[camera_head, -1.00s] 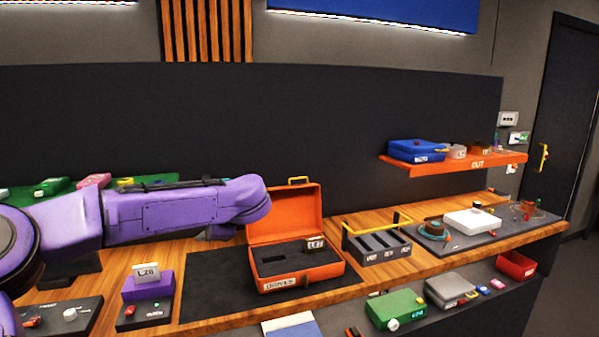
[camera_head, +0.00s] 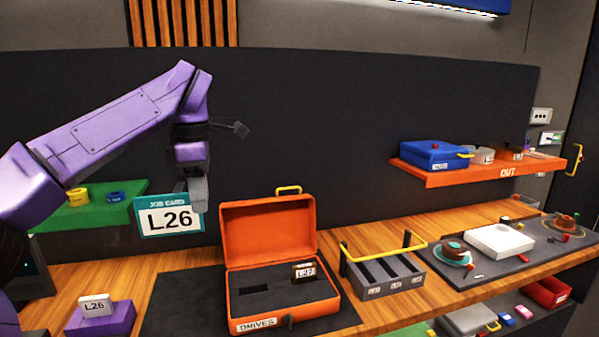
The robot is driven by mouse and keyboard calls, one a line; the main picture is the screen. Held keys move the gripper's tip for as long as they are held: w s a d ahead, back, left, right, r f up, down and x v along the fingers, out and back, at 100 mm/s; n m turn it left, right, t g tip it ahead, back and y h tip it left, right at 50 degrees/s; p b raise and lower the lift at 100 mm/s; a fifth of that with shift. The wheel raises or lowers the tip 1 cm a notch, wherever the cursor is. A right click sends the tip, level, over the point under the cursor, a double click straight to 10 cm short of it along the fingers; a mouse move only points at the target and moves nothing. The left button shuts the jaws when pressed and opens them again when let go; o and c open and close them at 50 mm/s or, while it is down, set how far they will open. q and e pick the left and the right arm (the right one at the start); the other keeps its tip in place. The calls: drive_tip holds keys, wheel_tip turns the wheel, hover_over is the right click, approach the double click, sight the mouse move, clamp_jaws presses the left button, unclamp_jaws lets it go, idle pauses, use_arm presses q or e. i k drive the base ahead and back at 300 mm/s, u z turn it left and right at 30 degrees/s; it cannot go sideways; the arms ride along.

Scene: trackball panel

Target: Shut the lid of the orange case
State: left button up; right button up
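The orange case (camera_head: 283,325) stands on a dark mat on the wooden bench, labelled DRIVES at its front. Its lid (camera_head: 267,230) is open and stands up at the back, with a yellow handle (camera_head: 288,190) on its top edge. Inside is a dark insert with one empty slot and a small labelled drive (camera_head: 304,271) at the right. My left gripper (camera_head: 198,197) points down, left of the lid and higher in the picture, apart from it. It overlaps the right part of the job card. Its fingers are too small and edge-on to tell their opening. My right gripper is out of view.
The job card (camera_head: 168,219) reads L26. A purple block (camera_head: 100,319) with an L26 tag is at the lower left. A grey slotted rack (camera_head: 385,277) with a yellow handle stands right of the case. An orange shelf (camera_head: 440,178) holds a blue case (camera_head: 433,154).

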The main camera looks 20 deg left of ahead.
sight(263, 230)
drive_tip(key=i, duration=1.3)
